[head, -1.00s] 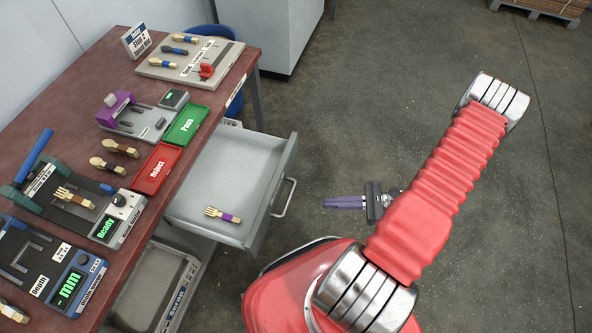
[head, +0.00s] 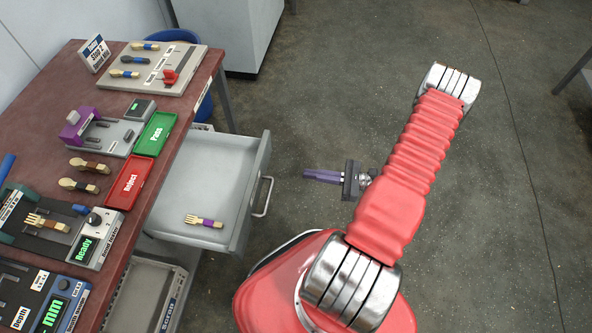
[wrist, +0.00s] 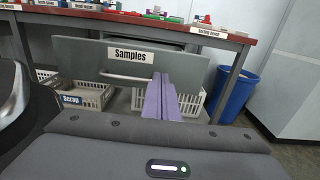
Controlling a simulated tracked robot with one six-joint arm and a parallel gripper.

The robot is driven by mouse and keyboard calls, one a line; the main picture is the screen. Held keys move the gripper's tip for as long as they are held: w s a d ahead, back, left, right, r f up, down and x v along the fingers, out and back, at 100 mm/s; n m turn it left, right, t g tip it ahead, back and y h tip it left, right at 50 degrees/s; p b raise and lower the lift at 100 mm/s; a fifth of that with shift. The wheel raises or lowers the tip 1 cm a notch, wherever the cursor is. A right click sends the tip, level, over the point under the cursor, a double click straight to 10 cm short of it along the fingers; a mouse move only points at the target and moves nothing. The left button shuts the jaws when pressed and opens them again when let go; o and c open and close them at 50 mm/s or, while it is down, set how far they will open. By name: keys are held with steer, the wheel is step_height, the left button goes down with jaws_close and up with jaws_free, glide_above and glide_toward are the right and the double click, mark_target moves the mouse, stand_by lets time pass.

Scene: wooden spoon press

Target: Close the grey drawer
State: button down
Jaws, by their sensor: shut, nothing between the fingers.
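The grey drawer (head: 183,216) is pulled out from under the red-topped table in the head view. Its front carries a bar handle (head: 265,197). A small fork with a purple band (head: 205,221) lies inside it. In the wrist view the drawer front (wrist: 85,52) faces me and bears a "Samples" label (wrist: 131,55). My gripper (head: 308,174) has purple fingers, shut and empty, pointing at the drawer front from its right, with a gap to the handle. In the wrist view the fingers (wrist: 160,82) overlap the right part of the handle.
A scrap crate (head: 139,297) sits below the drawer. A blue bin (wrist: 234,95) stands right of the drawer in the wrist view. The table (head: 62,136) holds gauges, trays and utensils. The floor right of the drawer is open.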

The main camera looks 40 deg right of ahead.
mark_target(261, 166)
steer(key=x, duration=1.3)
steer(key=shift+w+a+f, duration=0.1)
steer(key=shift+a, duration=0.05)
steer(key=shift+w, duration=0.15)
